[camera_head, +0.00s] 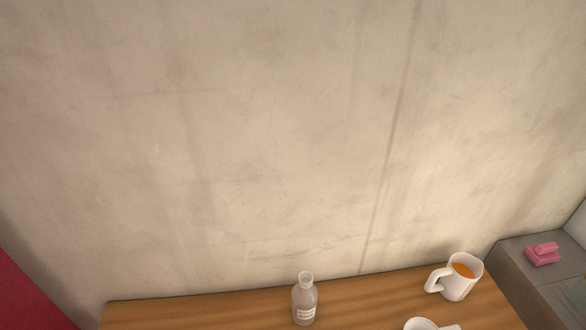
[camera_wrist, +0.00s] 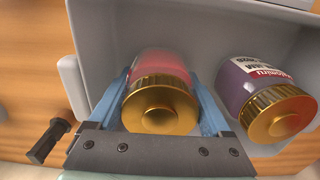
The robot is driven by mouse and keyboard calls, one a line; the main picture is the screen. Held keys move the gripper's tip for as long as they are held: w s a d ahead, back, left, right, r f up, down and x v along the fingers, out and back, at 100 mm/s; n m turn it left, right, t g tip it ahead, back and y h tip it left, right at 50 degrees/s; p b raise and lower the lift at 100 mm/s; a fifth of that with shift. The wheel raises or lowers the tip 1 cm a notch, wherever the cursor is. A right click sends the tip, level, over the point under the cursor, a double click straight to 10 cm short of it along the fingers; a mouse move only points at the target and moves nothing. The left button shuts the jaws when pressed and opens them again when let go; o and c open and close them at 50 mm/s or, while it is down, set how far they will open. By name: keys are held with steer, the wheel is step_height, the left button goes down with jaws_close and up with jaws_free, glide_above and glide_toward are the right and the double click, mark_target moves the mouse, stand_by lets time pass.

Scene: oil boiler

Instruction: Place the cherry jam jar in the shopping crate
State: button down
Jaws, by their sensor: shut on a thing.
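In the wrist view my gripper (camera_wrist: 160,82) has its two blue fingers on either side of a jar with red contents and a gold lid, the cherry jam jar by its colour (camera_wrist: 160,103). Its label is not visible. The jar's lid faces the camera, and its far end lies within the outline of a light grey, open container, which looks like the shopping crate (camera_wrist: 100,30). I cannot tell whether the jar touches the crate floor. The head view does not show my gripper, the jar or the crate.
A purple jam jar (camera_wrist: 265,97) with a gold lid is in the crate at the right. A small dark object (camera_wrist: 48,141) is at lower left over wood. In the head view a clear bottle (camera_head: 305,300) and a mug (camera_head: 457,277) stand on a wooden table (camera_head: 210,316) against a wall.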

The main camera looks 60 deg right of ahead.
jaws_free()
